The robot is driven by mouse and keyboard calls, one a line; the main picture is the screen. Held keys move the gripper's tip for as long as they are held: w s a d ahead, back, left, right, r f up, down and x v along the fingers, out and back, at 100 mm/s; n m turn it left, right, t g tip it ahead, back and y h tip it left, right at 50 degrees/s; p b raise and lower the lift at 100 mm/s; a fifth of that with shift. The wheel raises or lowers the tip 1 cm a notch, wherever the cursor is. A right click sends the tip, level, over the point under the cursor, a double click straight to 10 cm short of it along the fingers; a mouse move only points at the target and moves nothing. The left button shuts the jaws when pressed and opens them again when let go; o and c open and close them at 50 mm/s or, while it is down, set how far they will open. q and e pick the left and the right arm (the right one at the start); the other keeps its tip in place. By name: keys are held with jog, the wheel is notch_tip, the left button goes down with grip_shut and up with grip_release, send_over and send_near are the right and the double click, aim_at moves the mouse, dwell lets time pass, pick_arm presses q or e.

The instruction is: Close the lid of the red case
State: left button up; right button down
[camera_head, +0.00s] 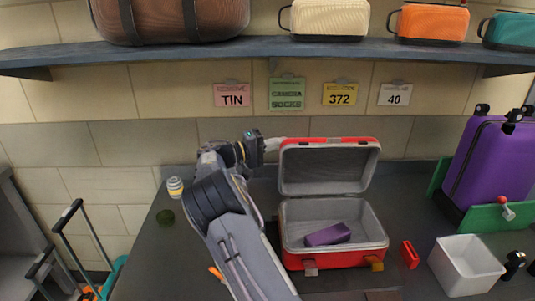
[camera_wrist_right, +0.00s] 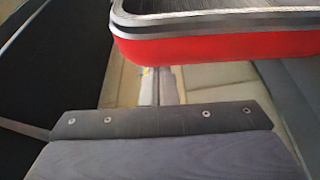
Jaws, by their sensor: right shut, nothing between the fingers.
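The red case (camera_head: 335,257) stands on the dark counter with its lid (camera_head: 328,140) open and raised upright at the back. The lid has a red rim and a grey inside. A purple block (camera_head: 328,234) lies inside the grey-lined base. My right gripper (camera_head: 275,144) is shut and empty at the lid's upper left corner; I cannot tell whether it touches the lid. In the right wrist view, a red shell with a dark band, likely the case lid (camera_wrist_right: 210,45), crosses the top. My left gripper is not in view.
A white bin (camera_head: 463,270) and a small red item (camera_head: 410,254) are right of the case. A purple suitcase (camera_head: 490,165) stands at far right. A shelf (camera_head: 250,49) with bags hangs above.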

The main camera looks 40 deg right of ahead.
jog(key=s+a+f+m+g+h+b, duration=0.1)
jog(key=s+a+m+b, duration=0.7)
jog(key=b, duration=0.9)
jog(key=s+f+g, duration=0.1)
jog(key=s, duration=0.1)
jog(key=shift+s+a+f+g, duration=0.2)
jog(key=shift+s+f+g, duration=0.2)
